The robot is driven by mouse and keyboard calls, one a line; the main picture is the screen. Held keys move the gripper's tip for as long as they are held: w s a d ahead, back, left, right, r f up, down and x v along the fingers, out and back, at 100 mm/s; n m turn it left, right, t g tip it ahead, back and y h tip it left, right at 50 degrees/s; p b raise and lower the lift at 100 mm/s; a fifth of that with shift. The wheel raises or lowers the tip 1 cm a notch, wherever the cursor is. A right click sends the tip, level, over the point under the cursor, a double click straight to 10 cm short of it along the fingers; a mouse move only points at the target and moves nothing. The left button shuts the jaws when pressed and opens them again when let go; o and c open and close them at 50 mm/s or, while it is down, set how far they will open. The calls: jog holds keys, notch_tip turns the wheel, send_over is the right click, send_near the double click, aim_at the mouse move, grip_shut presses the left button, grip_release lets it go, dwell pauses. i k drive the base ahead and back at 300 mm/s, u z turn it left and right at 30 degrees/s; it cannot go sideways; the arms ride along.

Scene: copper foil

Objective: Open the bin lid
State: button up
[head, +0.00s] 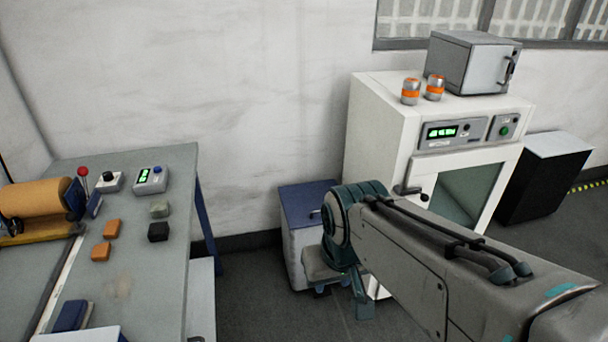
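The bin (292,240) is a pale grey box on the floor against the wall, between the workbench and the white cabinet. Its dark blue lid (303,198) lies flat and looks closed. A small dark handle shows near the lid's right front side, close to my wrist. My arm reaches in from the lower right, and its wrist covers the bin's right side. My gripper (345,296) hangs below the wrist, in front of the bin's lower right part in the picture. Its fingers are partly hidden, and I cannot tell their opening or whether they touch the bin.
A workbench (160,260) with several small blocks and a copper-coloured roll (38,198) stands at left. A white cabinet (375,130) with a glass door stands right of the bin, bearing two orange-banded cans and a grey box (465,65). Grey floor (262,300) is clear before the bin.

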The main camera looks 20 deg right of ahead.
aim_at(301, 203)
jog(key=z, duration=0.05)
jog(key=i, duration=1.35)
jog(key=z, duration=0.05)
